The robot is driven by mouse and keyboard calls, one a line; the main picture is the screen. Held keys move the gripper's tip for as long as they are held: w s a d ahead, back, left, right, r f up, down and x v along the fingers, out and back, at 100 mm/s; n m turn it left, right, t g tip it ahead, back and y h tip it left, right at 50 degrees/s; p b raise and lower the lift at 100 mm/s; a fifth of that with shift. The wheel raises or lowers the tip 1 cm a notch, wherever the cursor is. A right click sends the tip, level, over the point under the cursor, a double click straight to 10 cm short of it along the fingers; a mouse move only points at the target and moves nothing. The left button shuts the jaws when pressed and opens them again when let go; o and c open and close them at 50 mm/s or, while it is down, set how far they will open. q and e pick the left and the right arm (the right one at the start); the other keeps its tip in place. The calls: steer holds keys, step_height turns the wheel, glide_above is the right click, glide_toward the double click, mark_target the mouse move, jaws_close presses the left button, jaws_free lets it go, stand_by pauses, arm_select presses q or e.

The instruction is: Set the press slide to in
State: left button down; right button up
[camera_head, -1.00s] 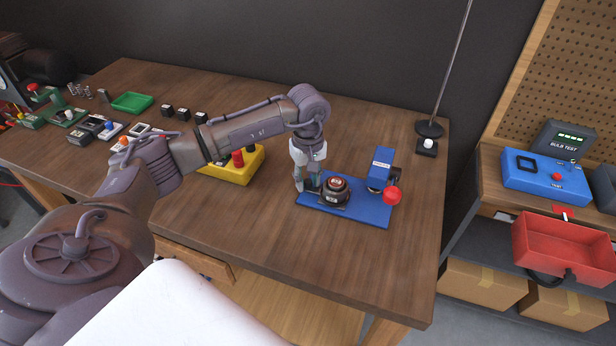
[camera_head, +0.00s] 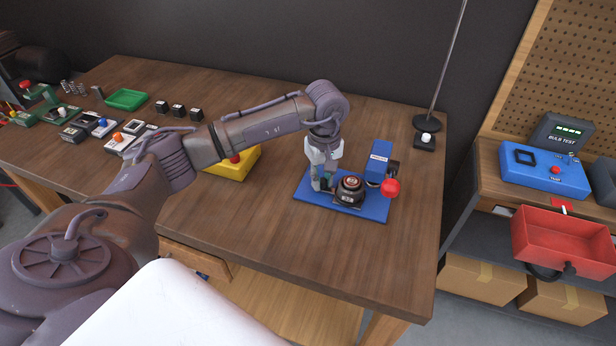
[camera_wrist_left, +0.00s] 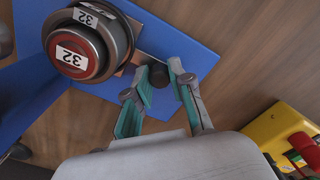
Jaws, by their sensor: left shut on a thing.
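The blue press (camera_head: 310,201) stands near the right part of the wooden bench, with a blue upright (camera_head: 379,163) and a red ball handle (camera_head: 390,187). Its slide carries a dark round holder (camera_head: 350,191) with a red-centred piece. A small dark knob (camera_wrist_left: 158,75) sits beside the holder on the slide. My left gripper (camera_head: 325,183) points down at the press's left part, shut on this knob; its fingertips (camera_wrist_left: 160,74) lie either side of it. My right gripper is not in view.
A yellow box with a red button (camera_head: 235,163) stands to the left, under my arm. A black-based rod stand (camera_head: 426,124) is behind right. The bench front is clear. A red bin (camera_head: 560,240) hangs off the right-hand bench.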

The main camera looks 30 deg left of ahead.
arm_select(q)
steer(key=shift+d, duration=0.3)
steer(key=c, duration=1.3)
jaws_free()
steer(key=shift+a, duration=0.15)
step_height(320, 180, up, 12)
steer(key=shift+r, duration=0.1)
steer(key=shift+o, duration=0.2)
